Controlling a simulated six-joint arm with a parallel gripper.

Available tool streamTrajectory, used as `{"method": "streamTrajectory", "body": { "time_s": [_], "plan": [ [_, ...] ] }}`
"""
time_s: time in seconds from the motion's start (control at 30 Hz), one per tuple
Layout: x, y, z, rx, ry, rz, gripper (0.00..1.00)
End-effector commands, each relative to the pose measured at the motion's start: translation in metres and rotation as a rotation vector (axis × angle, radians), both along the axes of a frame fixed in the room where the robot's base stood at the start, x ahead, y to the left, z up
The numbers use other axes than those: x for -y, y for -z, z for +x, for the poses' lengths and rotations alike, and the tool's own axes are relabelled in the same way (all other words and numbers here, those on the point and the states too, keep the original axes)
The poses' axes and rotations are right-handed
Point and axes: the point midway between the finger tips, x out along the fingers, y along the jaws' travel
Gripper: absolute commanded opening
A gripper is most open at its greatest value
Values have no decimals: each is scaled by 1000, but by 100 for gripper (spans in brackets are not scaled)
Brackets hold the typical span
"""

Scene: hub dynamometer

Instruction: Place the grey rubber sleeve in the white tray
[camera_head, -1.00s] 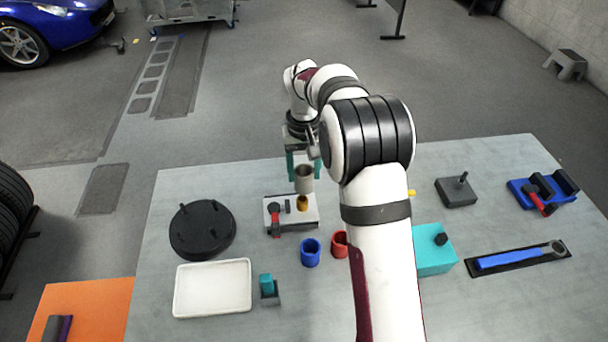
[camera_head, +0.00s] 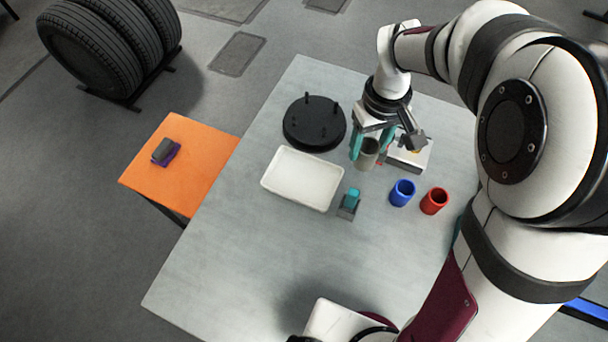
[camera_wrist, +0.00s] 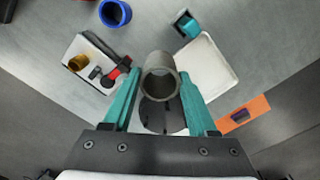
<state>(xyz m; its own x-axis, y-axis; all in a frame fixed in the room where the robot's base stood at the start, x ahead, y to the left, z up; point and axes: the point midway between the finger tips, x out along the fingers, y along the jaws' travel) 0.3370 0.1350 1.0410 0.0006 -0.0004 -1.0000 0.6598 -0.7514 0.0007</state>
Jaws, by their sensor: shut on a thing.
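The grey rubber sleeve (camera_head: 367,153) is a short hollow tube. My gripper (camera_head: 362,150) is shut on it and holds it upright above the table. In the wrist view the sleeve (camera_wrist: 159,77) sits between the two teal fingers (camera_wrist: 159,92), its open end facing the camera. The white tray (camera_head: 302,179) lies on the table to the left of my gripper and a little nearer the camera. Its visible floor is empty. The tray also shows in the wrist view (camera_wrist: 208,66), beyond the right finger.
A black disc with pegs (camera_head: 314,123) stands behind the tray. A teal block in a grey holder (camera_head: 349,203) is at the tray's right. Blue (camera_head: 402,193) and red (camera_head: 434,201) cups stand further right. A white fixture (camera_head: 410,158) is beside the sleeve. The table's front left is clear.

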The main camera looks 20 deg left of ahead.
Motion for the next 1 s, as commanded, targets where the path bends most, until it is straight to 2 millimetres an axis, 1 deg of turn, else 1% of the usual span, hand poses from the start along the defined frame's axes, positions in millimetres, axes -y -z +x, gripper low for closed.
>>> {"method": "streamTrajectory", "body": {
  "time_s": [0.03, 0.07, 0.17, 0.3, 0.4, 0.5, 0.57, 0.7, 0.8, 1.0],
  "plan": [
    [-4, 0, -9, 0, -34, 0, 9],
    [-6, 1, -12, 0, -50, 0, 9],
    [-24, 12, -20, -2, -77, -1, 9],
    [-68, 39, -27, -4, -75, -1, 9],
    [-95, 56, -32, -4, -74, -2, 9],
    [-113, 67, -34, -1, -70, -1, 9],
    [-118, 71, -35, -1, -68, -1, 9],
    [-120, 98, -36, -4, -65, -3, 9],
    [-120, 110, -35, -2, -66, -1, 9],
    [-120, 111, -34, -1, -65, 1, 9]
  ]
}}
